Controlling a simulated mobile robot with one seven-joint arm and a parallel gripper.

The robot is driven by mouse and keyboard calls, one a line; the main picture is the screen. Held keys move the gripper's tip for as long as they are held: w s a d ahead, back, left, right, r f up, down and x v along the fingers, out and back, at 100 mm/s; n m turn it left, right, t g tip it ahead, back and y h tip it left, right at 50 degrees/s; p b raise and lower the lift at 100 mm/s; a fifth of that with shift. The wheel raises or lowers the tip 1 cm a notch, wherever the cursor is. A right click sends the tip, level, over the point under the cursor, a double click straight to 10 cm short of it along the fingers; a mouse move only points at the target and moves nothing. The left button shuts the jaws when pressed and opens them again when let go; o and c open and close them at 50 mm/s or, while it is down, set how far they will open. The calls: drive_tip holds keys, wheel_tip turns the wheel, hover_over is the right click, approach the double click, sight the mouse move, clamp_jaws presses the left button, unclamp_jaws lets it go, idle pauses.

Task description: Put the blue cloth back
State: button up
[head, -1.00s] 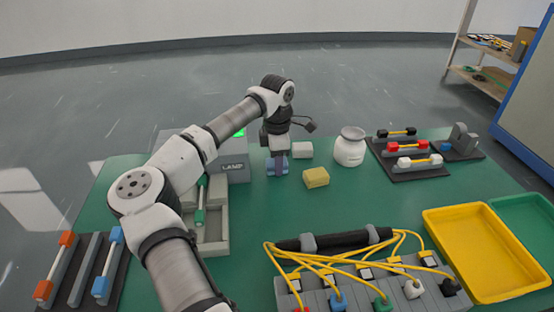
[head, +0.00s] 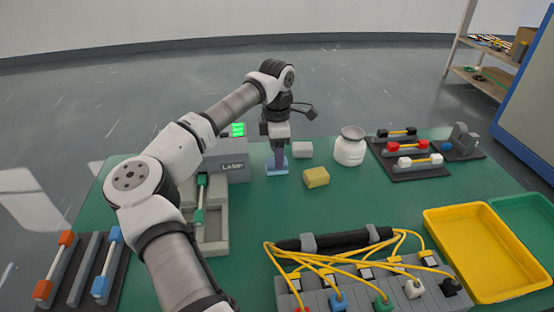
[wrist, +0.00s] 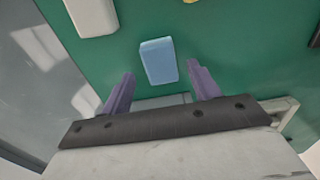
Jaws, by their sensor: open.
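The blue cloth (head: 277,170) is a small light-blue block lying flat on the green table, near its far edge. It also shows in the wrist view (wrist: 158,61), ahead of and between the two purple fingers. My gripper (head: 278,155) is above the cloth, pointing down. In the wrist view my gripper (wrist: 160,78) is open, with nothing between its fingers. The cloth looks apart from the fingers.
A white block (head: 302,149), a yellow block (head: 316,177) and a white jar (head: 350,147) stand to the right of the cloth. A grey machine (head: 226,160) is at its left. Yellow cables (head: 345,258) and a yellow tray (head: 480,250) are at the front right.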

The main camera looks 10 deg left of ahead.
wheel_tip(320, 180, up, 9)
drive_tip(key=shift+f, duration=0.1)
idle(0.4)
